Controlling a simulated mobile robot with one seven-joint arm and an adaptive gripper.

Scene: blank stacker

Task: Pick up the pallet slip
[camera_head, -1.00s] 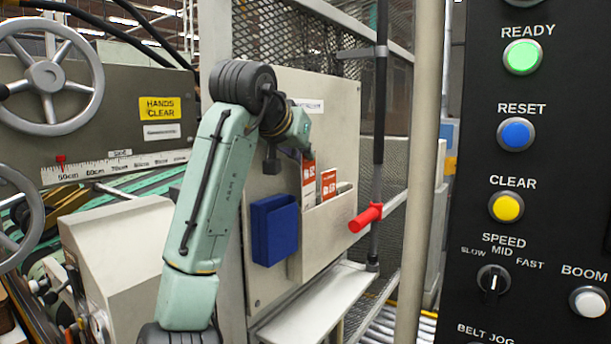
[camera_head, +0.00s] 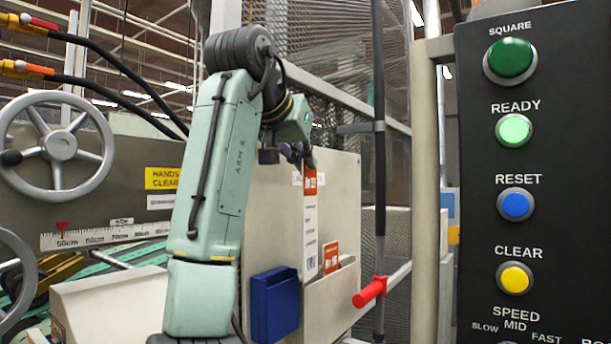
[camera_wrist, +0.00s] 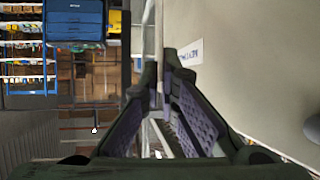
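A tall white pallet slip with an orange top (camera_head: 310,215) hangs upright from my gripper (camera_head: 300,155) in the head view. My gripper is shut on its top edge. Its lower end is at the beige pocket (camera_head: 322,300) on the panel; I cannot tell whether it is clear of it. A second orange-topped slip (camera_head: 330,257) stands in the pocket beside it. In the wrist view the fingers (camera_wrist: 160,90) are close together, with a thin pale strip, seemingly the slip edge-on, between them.
A blue bin (camera_head: 275,305) hangs on the panel (camera_head: 340,220) left of the pocket. A red handle (camera_head: 370,291) sticks out at the right. A post (camera_head: 425,190) and the black button panel (camera_head: 530,180) stand further right. Handwheels (camera_head: 60,145) are at the left.

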